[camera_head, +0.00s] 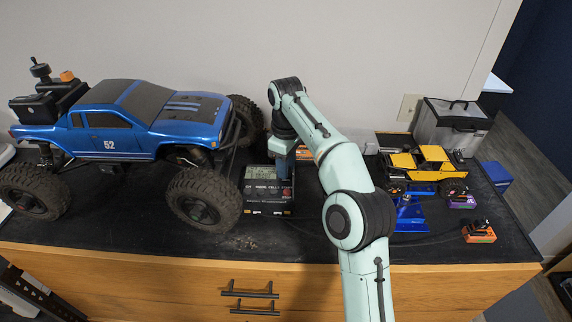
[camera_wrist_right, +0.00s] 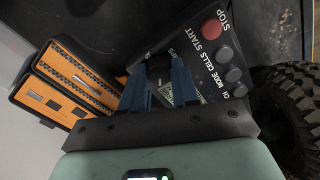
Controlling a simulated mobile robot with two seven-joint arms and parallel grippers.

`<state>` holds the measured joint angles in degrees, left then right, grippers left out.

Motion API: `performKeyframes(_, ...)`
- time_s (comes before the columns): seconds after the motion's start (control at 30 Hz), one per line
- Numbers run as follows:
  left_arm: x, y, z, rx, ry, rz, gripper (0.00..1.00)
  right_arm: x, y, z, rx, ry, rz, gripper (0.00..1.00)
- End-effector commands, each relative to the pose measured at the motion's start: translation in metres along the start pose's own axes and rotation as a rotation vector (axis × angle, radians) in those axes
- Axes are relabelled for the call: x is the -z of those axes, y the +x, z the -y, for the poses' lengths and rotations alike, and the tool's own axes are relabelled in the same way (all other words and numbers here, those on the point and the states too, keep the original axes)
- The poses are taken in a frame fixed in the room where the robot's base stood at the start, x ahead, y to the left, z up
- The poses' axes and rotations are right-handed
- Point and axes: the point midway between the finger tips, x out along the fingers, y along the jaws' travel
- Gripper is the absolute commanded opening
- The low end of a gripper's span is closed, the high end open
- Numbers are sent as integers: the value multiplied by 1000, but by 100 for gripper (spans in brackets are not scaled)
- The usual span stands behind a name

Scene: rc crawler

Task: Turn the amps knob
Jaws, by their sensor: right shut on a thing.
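The charger (camera_head: 268,197) is a black box with a small display and a row of labelled buttons, standing on the dark bench top right of the blue truck. It also shows in the right wrist view (camera_wrist_right: 200,70), with a red STOP button (camera_wrist_right: 213,29) and several dark buttons. My right gripper (camera_head: 286,168) reaches down onto the charger's right side. In the wrist view its blue fingers (camera_wrist_right: 160,70) are close together over the panel, by a partly covered label ending in "PS". My left gripper is not in view.
A blue truck (camera_head: 120,125) with big tires stands close left of the charger. An orange-fronted box (camera_wrist_right: 75,80) is beside the charger. A yellow crawler (camera_head: 420,165) on a blue stand, a metal bin (camera_head: 450,122) and small orange and purple items are at the right.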

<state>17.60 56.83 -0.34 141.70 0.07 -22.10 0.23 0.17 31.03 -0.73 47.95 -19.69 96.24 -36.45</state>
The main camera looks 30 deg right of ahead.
Motion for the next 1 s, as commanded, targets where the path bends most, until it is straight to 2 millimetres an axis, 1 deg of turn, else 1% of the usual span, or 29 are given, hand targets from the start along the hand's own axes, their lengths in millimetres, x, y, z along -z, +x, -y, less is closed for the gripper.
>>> performKeyframes(0.2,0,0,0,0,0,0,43,-1,1,0,3,-189,4,0)
performKeyframes(0.5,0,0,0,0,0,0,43,-1,1,0,4,-381,3,0)
performKeyframes(0.73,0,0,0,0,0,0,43,-1,1,0,3,-456,4,0)
performKeyframes(1.0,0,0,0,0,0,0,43,-1,1,0,4,-479,4,0)
